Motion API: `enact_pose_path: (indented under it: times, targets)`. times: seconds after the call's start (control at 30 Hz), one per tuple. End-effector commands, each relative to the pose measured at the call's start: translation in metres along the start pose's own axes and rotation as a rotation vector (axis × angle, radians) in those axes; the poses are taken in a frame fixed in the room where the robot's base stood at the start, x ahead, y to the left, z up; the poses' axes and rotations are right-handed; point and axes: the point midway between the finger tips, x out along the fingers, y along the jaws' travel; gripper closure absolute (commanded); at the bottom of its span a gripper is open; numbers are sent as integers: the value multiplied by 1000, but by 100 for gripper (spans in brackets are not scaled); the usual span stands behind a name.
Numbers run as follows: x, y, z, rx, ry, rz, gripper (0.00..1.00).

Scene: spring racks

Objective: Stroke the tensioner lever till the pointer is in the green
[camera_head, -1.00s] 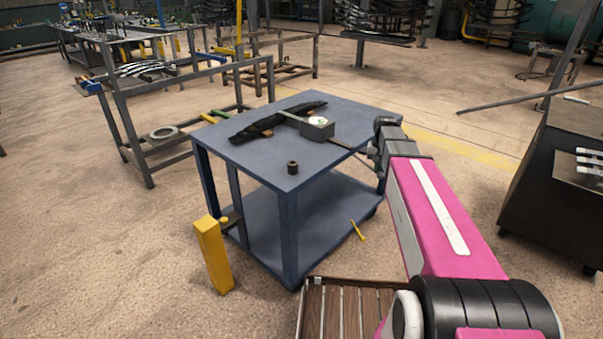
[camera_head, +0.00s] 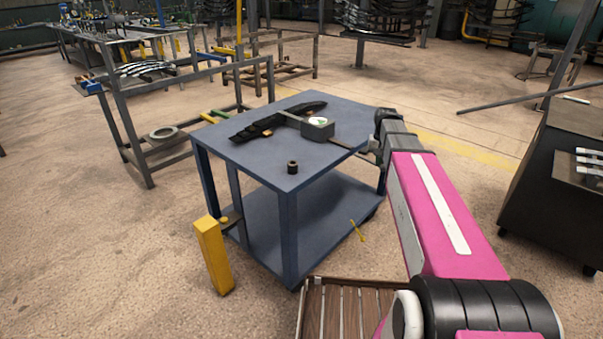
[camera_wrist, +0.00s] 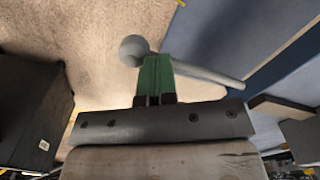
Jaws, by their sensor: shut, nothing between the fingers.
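The tensioner, a grey box (camera_head: 318,129) with a small round dial (camera_head: 317,121), sits on the blue table. The dial shows white and green, but the pointer is too small to read. A bar runs from the box toward my arm's end. In the wrist view, a pale grey lever (camera_wrist: 205,74) with a ball knob (camera_wrist: 133,49) lies by the tips of my gripper (camera_wrist: 155,65). The green fingers are shut with nothing between them and overlap the lever in the picture; I cannot tell whether they touch it. In the head view my arm hides the fingers.
A dark curved piece (camera_head: 265,125) lies on the blue table (camera_head: 250,165) beside the box, with a small black cylinder (camera_head: 292,167) near the front. A yellow post (camera_head: 213,255) stands at the table's left. A dark cabinet (camera_head: 550,185) is at right.

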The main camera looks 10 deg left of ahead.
Motion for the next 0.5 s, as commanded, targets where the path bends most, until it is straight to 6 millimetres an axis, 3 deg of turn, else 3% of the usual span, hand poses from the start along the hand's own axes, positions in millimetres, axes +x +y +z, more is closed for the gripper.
enact_pose_path:
  times: [0.5]
  targets:
    - [-68,2,2,1,-1,6,100]
